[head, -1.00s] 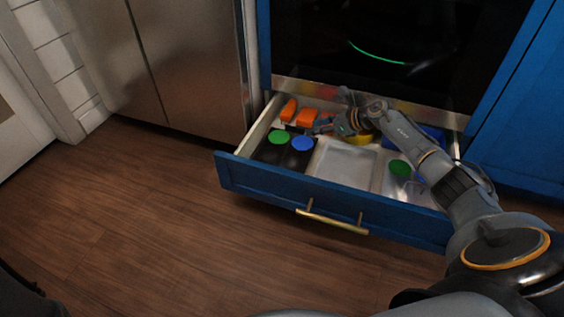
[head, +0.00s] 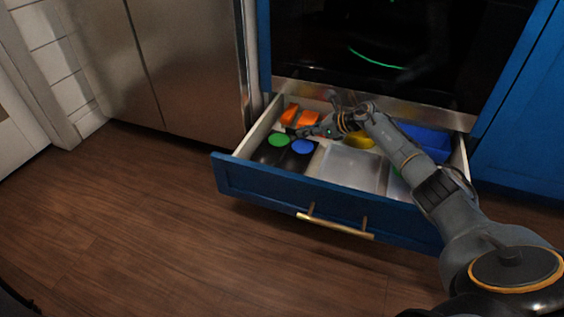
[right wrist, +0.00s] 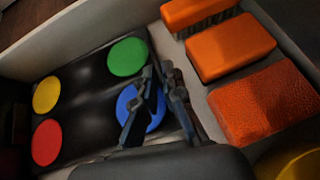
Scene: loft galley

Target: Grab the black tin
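The black tin (head: 272,155) lies in the left front part of the open drawer. Green and blue discs show on its top in the head view. In the right wrist view, the black tin (right wrist: 88,100) also shows yellow and red discs. My right gripper (head: 304,131) is over the drawer, just behind the blue disc. In the right wrist view, my right gripper (right wrist: 159,75) is open, with a gap between its fingers. They overlap the blue disc and the tin's edge; I cannot tell whether they touch. My left gripper is out of view.
Orange blocks, one a brush (right wrist: 197,14), lie behind the tin. A pale tray (head: 350,165), a yellow item (head: 360,141) and a blue bin (head: 428,141) are further right in the drawer (head: 262,182). The wooden floor (head: 170,230) in front is clear.

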